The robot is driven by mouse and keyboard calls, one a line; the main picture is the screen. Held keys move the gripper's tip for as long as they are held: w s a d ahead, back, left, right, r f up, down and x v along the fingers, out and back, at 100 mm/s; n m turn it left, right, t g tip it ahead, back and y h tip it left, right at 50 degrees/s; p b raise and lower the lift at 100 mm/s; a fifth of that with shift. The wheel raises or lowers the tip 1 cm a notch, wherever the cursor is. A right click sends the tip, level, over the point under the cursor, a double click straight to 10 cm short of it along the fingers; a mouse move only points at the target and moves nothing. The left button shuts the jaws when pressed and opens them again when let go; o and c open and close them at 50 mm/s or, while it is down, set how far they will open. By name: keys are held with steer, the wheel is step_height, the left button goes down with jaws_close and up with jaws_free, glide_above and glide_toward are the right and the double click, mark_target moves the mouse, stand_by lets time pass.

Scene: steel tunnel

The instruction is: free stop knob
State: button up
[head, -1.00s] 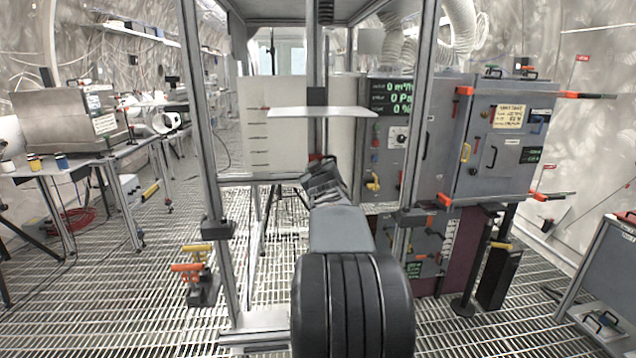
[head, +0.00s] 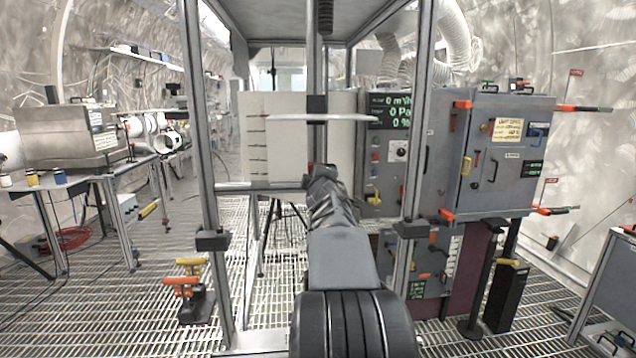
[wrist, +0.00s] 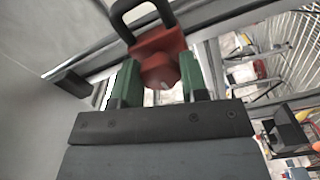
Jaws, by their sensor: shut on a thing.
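The stop knob (wrist: 160,62) is a red block with a rounded red end and a black loop handle above it, in the wrist view. It sits beside a grey metal rail. My gripper (wrist: 158,80) has its two green fingers shut on the red part, one on each side. In the head view my gripper (head: 320,172) reaches the central upright of the metal frame, just under the white plate. The knob is mostly hidden there by my own arm.
A metal frame (head: 207,150) surrounds my arm, with posts left and right. A white plate (head: 325,117) is mounted on its central upright. A grey control cabinet (head: 500,160) with colored handles stands at the right. A bench (head: 75,178) stands at the left. The floor is grating.

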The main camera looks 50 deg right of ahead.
steer(key=shift+n, duration=0.5)
steer(key=shift+r, duration=0.1)
steer(key=o, duration=0.9)
steer(key=shift+s, duration=0.1)
steer(key=shift+p+v, duration=0.9)
steer(key=shift+v, duration=5.95)
